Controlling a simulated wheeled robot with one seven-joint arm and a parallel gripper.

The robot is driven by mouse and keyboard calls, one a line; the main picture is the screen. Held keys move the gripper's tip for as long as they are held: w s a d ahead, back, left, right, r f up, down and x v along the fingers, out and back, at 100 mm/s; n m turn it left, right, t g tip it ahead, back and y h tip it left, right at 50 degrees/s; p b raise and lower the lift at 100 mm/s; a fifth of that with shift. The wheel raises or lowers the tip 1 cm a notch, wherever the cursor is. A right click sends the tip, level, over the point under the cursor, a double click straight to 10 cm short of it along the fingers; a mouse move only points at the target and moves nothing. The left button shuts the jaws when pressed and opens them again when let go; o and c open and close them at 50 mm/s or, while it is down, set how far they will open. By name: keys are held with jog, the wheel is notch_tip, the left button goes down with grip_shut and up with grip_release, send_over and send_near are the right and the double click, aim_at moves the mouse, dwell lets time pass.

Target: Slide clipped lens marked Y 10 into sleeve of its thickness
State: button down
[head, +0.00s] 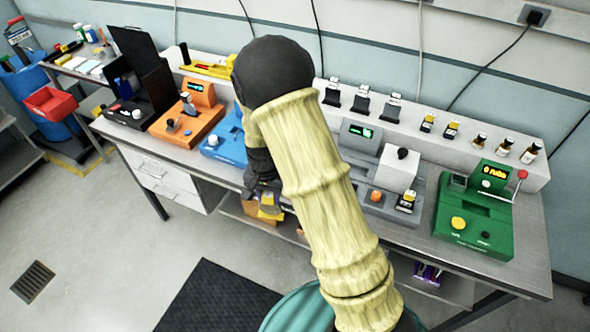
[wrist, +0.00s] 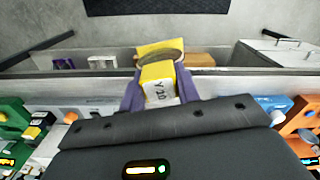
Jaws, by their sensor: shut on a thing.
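The clipped lens marked Y 10 shows in the wrist view as a yellow clip (wrist: 158,73) with a white face lettered "Y 10" and a greyish rounded rim above it. My gripper (wrist: 160,88) is shut on it, with a purple finger on each side. In the head view my gripper (head: 263,192) hangs at the front edge of the bench, partly hidden by my arm, with a yellow patch (head: 268,205) at its tip. Three dark holders with white labels (head: 361,98) stand on the back ledge; I cannot tell whether they are the sleeves, nor read their labels.
On the bench (head: 180,160) stand an orange module (head: 197,112), a blue module (head: 222,140), a grey module with a white block (head: 398,168) and a green module (head: 475,215). Small bottles (head: 504,146) stand on the ledge at right.

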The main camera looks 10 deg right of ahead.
jog(key=d+f+n+b, duration=0.1)
jog(key=d+f+n, duration=0.4)
jog(key=d+f, duration=0.4)
notch_tip(320, 180, down, 4)
jog(key=shift+s+d+r, duration=0.15)
jog(key=shift+s+r, duration=0.05)
jog(key=shift+s, duration=0.2)
